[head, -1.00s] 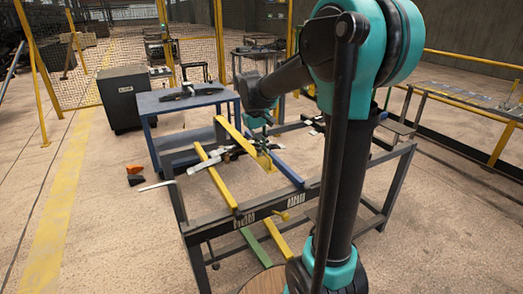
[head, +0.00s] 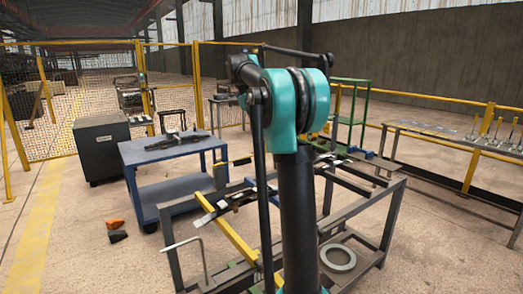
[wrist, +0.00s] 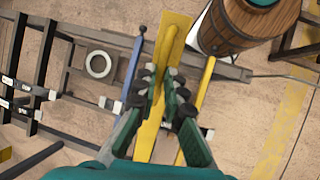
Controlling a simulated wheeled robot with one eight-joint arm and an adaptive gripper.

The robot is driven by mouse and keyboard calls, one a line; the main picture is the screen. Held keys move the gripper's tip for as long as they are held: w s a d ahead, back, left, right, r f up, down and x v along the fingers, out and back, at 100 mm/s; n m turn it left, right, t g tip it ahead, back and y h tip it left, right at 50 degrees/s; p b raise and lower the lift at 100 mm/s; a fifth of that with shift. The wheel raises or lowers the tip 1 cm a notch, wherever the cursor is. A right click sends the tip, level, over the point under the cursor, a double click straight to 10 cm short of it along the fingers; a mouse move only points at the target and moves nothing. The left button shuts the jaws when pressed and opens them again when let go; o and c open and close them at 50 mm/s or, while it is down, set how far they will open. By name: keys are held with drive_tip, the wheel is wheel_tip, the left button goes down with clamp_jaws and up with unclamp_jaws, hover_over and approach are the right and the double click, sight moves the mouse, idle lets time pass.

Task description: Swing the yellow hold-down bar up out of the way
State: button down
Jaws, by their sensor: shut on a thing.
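The yellow hold-down bar (wrist: 172,38) runs lengthwise through the wrist view, with a raised ridge along it. My gripper (wrist: 161,82) is shut on it, with one dark-padded green finger along each side. In the head view my gripper is hidden behind my own arm. Most of the hold-down bar is hidden there too, so its angle cannot be told. A leaf spring (head: 228,205) lies across the rack (head: 378,228) in the head view.
A second yellow bar (head: 238,242) lies on the rack. A grey ring (head: 338,258) lies low in the frame. A blue cart (head: 135,155) stands left behind the rack, a dark cabinet (head: 98,145) beyond. A bench (head: 440,140) stands right. Floor at left is mostly open.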

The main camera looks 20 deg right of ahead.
drive_tip(key=shift+w+a+r+g, duration=0.2)
drive_tip(key=shift+w+r, duration=0.35)
drive_tip(key=shift+r, duration=0.25)
drive_tip(key=shift+w+a+r+g, duration=0.2)
drive_tip(key=shift+w+r, duration=0.35)
drive_tip(key=shift+r, duration=0.2)
drive_tip(key=c, duration=1.6)
unclamp_jaws()
drive_tip(key=v, duration=0.7)
drive_tip(key=shift+r, duration=0.2)
drive_tip(key=shift+a, duration=0.2)
